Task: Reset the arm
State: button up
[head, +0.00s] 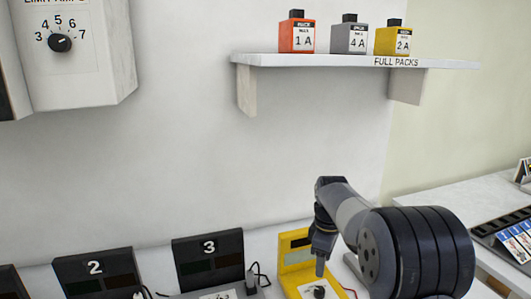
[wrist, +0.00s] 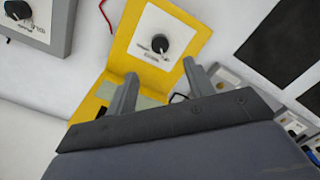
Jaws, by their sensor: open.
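My gripper (wrist: 160,84) is open in the wrist view, with its two grey fingers apart and nothing between them. Beyond the fingertips is a yellow device (wrist: 117,52) with a black knob (wrist: 160,43) on a white plate. In the head view my arm reaches in from the lower right, and my gripper (head: 321,268) points down in front of the same yellow device (head: 295,243). The black knob (head: 319,292) shows just below the fingers. I cannot tell whether the fingers touch the device.
Black bays marked 2 (head: 95,268) and 3 (head: 208,246) stand left of the yellow device. A shelf (head: 300,60) above holds red, grey and yellow packs. A dial box (head: 75,50) hangs at upper left. A side table (head: 440,200) with a tray (head: 500,225) is at right.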

aim_at(320, 289)
notch_tip(320, 289, down, 10)
jog(key=shift+f+p, duration=0.25)
jog(key=shift+p, duration=0.15)
jog(key=m, duration=0.9)
jog(key=shift+r+p, duration=0.1)
jog(key=shift+p, duration=0.3)
jog(key=m, duration=0.4)
jog(key=shift+p, duration=0.3)
jog(key=m+p, duration=0.1)
jog(key=m, duration=0.3)
jog(key=shift+m, duration=0.3)
jog(key=shift+r, duration=1.2)
jog(key=shift+r, duration=0.1)
